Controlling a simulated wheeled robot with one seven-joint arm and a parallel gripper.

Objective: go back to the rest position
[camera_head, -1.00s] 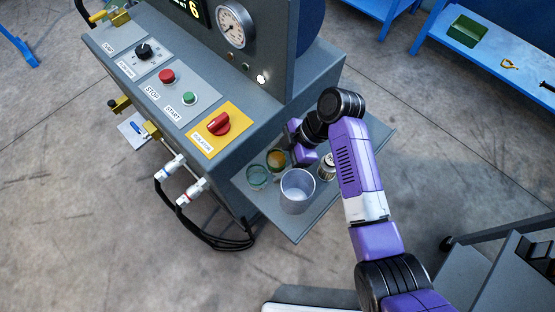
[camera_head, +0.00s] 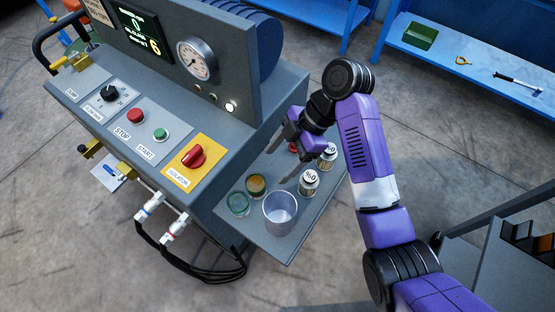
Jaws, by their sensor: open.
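My gripper (camera_head: 278,166) is open and empty. Its two dark fingers point down and left, above the grey side shelf (camera_head: 262,238) of the machine. Below and right of the fingertips stands a small canister with a white labelled top (camera_head: 309,181). A second similar canister (camera_head: 328,154) stands behind it, close to my gripper's wrist. A small red item (camera_head: 293,147) shows partly behind the fingers. My purple arm reaches in from the lower right. I cannot tell exactly how high the fingers are above the shelf.
On the shelf also stand an open metal cup (camera_head: 280,212), a green glass dish (camera_head: 238,204) and a dish with orange contents (camera_head: 256,185). The grey machine (camera_head: 215,120) with panel and gauge rises at left. A blue bench (camera_head: 470,70) stands behind right, with clear floor between.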

